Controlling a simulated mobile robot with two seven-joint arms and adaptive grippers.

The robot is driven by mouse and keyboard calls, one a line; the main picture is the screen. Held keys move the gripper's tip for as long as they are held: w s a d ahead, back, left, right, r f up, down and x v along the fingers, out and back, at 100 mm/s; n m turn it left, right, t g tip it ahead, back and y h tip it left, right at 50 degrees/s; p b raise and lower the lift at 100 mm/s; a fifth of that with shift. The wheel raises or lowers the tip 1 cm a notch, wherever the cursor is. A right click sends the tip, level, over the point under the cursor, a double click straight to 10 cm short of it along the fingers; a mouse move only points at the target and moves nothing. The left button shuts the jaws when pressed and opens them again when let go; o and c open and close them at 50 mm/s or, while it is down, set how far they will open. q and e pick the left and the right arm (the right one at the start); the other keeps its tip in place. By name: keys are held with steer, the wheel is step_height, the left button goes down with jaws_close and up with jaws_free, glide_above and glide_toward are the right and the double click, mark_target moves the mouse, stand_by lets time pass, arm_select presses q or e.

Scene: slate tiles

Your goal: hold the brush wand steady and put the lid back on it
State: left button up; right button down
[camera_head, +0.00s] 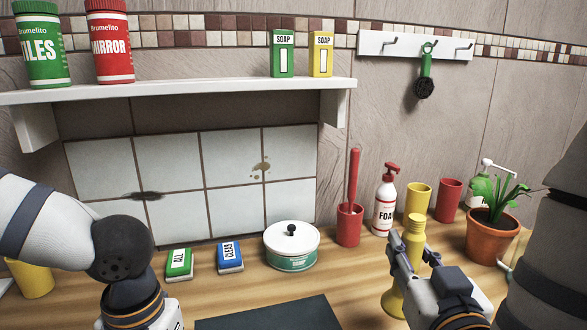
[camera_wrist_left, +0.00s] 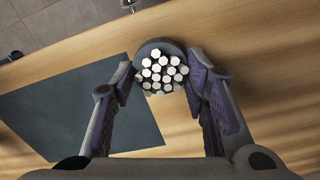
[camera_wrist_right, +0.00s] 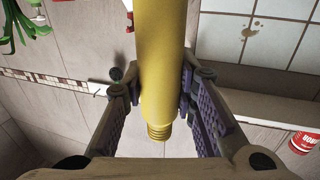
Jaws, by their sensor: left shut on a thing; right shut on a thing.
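The brush wand (camera_wrist_right: 160,60) is a yellow tube with a threaded end, seen close in the right wrist view. My right gripper (camera_wrist_right: 157,85) is shut on it near that threaded end, which is bare. In the head view the wand (camera_head: 415,228) stands roughly upright in my right gripper (camera_head: 406,248), at the right of the counter. In the left wrist view my left gripper (camera_wrist_left: 160,82) is shut on a dark round piece (camera_wrist_left: 152,48) with several white hexagonal tufts, apparently the lid. It is apart from the wand. The head view does not show this piece or my left fingertips.
A dark mat (camera_head: 270,316) lies at the front middle. Behind it are a green box (camera_head: 179,265), a blue box (camera_head: 230,257) and a white pot (camera_head: 292,240). A red holder (camera_head: 349,226), foam bottle (camera_head: 384,205) and potted plant (camera_head: 490,235) stand near the wand.

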steer(key=s+a, duration=0.1)
steer(key=a, duration=0.7)
steer(key=s+a, duration=0.2)
steer(key=a, duration=0.7)
steer(key=shift+s+a, duration=0.25)
steer(key=shift+a, duration=0.05)
arm_select(q)
steer(key=w+d+r+n, duration=0.3)
steer(key=w+r+n, duration=0.15)
steer(key=r, duration=0.25)
steer(key=w+d+r+n, duration=0.3)
steer(key=w+r+n, duration=0.1)
steer(key=w+r, duration=0.2)
steer(key=s+d+r+n, duration=0.2)
steer(key=d+r+n, duration=0.7)
steer(key=r, duration=0.6)
steer(key=shift+d+r+h, duration=0.3)
steer(key=shift+d+h, duration=0.1)
steer(key=shift+d, duration=0.75)
